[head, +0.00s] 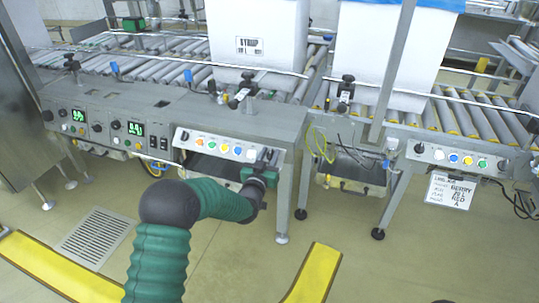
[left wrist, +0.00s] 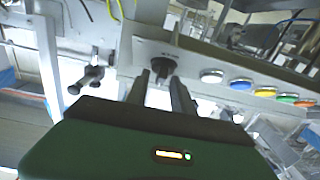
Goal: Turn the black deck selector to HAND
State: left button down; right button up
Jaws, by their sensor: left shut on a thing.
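The black deck selector (left wrist: 156,56) sits on a light panel strip in the left wrist view, at the end of a row of coloured buttons. My left gripper (left wrist: 160,77) has its two dark fingers around the selector's knob and is shut on it. In the head view my left gripper (head: 268,160) is at the right end of the button panel (head: 213,139), and it hides the selector there. The selector's markings, HAND included, are too small to read. My right gripper is not in view.
Blue, yellow, green and orange buttons (left wrist: 240,84) line the panel beside the selector. A black-handled fitting (left wrist: 88,80) juts out to its left. White boxes (head: 258,35) stand on the roller conveyor (head: 165,70). Yellow floor barriers (head: 314,275) lie low in front.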

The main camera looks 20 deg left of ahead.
pick_arm(q)
jog(key=n+y+p, duration=0.1)
jog(key=n+y, duration=0.1)
jog(key=n, duration=0.1)
jog(key=n+g+y+p, duration=0.1)
jog(key=n+y+p, duration=0.1)
jog(key=n, duration=0.1)
jog(key=shift+d+r+y, duration=0.15)
jog(key=shift+r+y, duration=0.05)
jog(key=shift+y, duration=0.1)
jog(key=n+g+y+p, duration=0.2)
jog(key=n, duration=0.1)
jog(key=shift+n+p, duration=0.3)
jog(key=shift+f+n+g+y+p, duration=0.2)
jog(key=shift+n+g+y+p, duration=0.25)
jog(key=shift+n+g+y, duration=0.25)
jog(key=c, duration=1.5)
grip_release()
